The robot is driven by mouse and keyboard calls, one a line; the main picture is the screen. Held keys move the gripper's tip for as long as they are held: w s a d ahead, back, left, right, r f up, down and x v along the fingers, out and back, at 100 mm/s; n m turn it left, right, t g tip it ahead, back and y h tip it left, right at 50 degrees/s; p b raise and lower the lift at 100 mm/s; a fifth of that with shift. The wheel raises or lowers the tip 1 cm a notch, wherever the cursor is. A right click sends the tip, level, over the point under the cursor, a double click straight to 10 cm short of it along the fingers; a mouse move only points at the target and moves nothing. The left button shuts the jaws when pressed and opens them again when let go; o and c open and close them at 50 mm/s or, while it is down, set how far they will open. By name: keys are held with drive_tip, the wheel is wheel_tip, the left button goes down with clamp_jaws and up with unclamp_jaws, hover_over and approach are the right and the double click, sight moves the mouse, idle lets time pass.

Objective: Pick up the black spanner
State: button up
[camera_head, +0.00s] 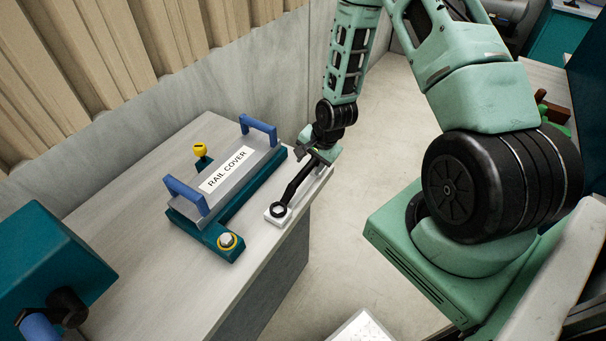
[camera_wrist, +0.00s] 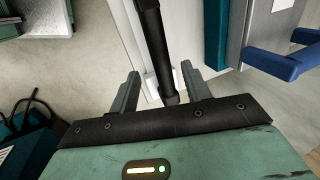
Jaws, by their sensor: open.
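The black spanner (camera_head: 293,187) lies along the right edge of the table in the head view, its ring end at a small white block (camera_head: 271,219). My gripper (camera_head: 315,157) is at the spanner's far end, where the arm partly hides it. In the wrist view the spanner's dark shaft (camera_wrist: 153,40) runs down between the two spread fingers of my gripper (camera_wrist: 160,71). The fingers stand apart on either side of the shaft, with gaps showing. I cannot tell how far the shaft is from the fingertips in depth.
A grey rail cover (camera_head: 238,167) with blue handles sits on a teal base left of the spanner. A teal box (camera_head: 50,265) is at the left.

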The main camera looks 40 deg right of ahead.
sight(305, 171)
drive_tip(key=x, duration=0.1)
drive_tip(key=p+x, duration=0.2)
drive_tip(key=shift+a+f, duration=0.3)
drive_tip(key=shift+a, duration=0.05)
drive_tip(key=shift+w+f, duration=0.25)
drive_tip(key=shift+f, duration=0.3)
drive_tip(key=shift+c, duration=0.3)
clamp_jaws()
